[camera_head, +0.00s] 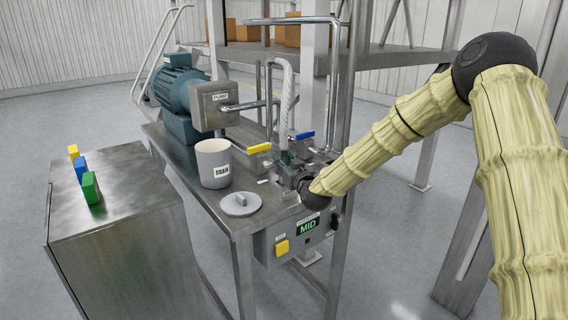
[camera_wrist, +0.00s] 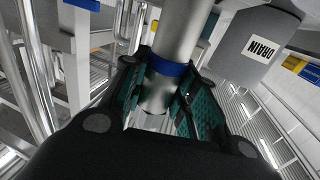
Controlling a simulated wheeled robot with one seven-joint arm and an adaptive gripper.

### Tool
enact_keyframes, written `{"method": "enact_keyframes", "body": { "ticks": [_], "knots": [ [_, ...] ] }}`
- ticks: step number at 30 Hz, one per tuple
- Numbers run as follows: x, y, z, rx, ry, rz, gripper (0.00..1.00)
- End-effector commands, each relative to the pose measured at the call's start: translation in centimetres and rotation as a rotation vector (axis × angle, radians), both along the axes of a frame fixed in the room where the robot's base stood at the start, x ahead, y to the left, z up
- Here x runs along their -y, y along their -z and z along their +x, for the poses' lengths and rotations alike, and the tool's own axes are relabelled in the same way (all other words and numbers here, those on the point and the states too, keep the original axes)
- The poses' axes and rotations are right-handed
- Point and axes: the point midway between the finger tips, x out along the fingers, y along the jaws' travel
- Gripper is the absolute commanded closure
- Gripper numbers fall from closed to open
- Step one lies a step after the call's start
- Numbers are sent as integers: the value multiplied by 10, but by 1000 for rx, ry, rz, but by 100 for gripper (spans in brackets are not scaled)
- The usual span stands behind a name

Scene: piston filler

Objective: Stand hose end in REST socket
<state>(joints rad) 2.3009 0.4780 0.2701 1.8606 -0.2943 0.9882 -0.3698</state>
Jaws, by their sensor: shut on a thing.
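My gripper (camera_head: 288,160) is over the bench beside the valve fittings. In the wrist view, my gripper (camera_wrist: 163,90) has its green pads closed around a metal tube with a blue band, which I take to be the hose end (camera_wrist: 182,35). The pale ribbed hose (camera_head: 286,95) rises above my gripper in the head view and arches over at the top. My gripper and arm hide the hose's lower end there. I cannot make out a socket labelled REST in either view.
The grey DRAIN cup (camera_head: 214,162) stands left of my gripper, with a round lid (camera_head: 240,204) in front. Yellow-handled (camera_head: 258,148) and blue-handled valves (camera_head: 304,136) and upright pipes crowd close behind. A control box (camera_head: 302,236) reading MID hangs at the bench's front.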

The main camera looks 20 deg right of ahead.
Motion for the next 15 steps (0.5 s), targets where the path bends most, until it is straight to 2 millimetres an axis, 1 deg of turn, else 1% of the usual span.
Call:
{"method": "enact_keyframes", "body": {
  "ticks": [7,15],
  "knots": [
    [0,1,0,1,0,0,100],
    [0,11,0,1,0,-1,100]
  ]
}}
